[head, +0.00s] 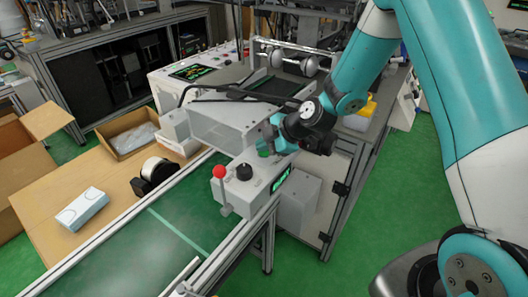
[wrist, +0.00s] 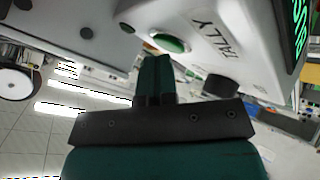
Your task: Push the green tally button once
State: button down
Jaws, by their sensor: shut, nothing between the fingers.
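The green tally button (wrist: 170,43) sits in a pale ring on a light control box (wrist: 205,22), beside the printed word TALLY. My gripper (wrist: 156,60) is shut and empty, its teal fingertips close beside the button in the wrist view. I cannot tell whether they touch it. In the head view the control box (head: 236,192) stands at the conveyor's edge, and my gripper (head: 268,146) is over its far end. The gripper largely hides the button there.
The box also carries a black knob (head: 244,172), a red-ball lever (head: 219,172) and a green display (head: 281,180). A grey housing (head: 225,125) stands close behind. The green conveyor (head: 150,240) runs front left, with a tape roll (head: 156,170) and cartons beyond it.

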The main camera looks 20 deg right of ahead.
aim_at(264, 153)
dwell(0.5)
jog(key=shift+r, duration=0.75)
jog(key=shift+r+p, duration=1.55)
jog(key=shift+r, duration=1)
